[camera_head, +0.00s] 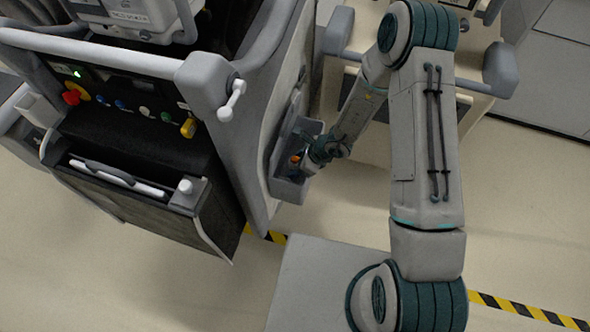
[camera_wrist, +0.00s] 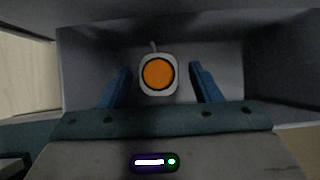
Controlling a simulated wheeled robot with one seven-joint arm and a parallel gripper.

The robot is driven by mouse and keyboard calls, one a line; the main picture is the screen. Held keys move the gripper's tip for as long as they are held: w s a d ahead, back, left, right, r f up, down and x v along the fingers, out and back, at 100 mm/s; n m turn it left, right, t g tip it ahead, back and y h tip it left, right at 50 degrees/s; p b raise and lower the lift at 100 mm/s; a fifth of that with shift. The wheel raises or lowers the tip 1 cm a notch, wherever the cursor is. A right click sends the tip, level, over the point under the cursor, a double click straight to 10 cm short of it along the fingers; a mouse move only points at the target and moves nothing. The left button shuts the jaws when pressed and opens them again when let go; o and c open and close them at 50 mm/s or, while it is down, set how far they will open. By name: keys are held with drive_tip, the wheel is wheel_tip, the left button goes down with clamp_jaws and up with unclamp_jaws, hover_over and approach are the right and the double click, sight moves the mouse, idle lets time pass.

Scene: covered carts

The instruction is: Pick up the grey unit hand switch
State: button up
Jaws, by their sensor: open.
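The hand switch (camera_wrist: 159,91) is a small pale grey unit with a large round orange button, seen in the wrist view inside a grey bin (camera_wrist: 85,55). A short cord or stub shows at its top. My gripper (camera_wrist: 160,84) is open, with one blue finger to each side of the switch and a gap visible on both sides. In the head view my gripper (camera_head: 302,165) reaches into the bin (camera_head: 291,188) on the side of the cart. There the switch shows only as a small orange spot (camera_head: 295,158). Its underside is hidden.
The cart (camera_head: 215,165) with knobs and a rail stands left of my arm. A second cart (camera_head: 352,95) with grey handles stands behind it. The bin walls closely surround my gripper. Bare floor (camera_head: 525,200) lies to the right, with yellow-black tape.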

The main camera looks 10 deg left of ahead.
drive_tip(key=c, duration=1.1)
drive_tip(key=shift+r, duration=0.15)
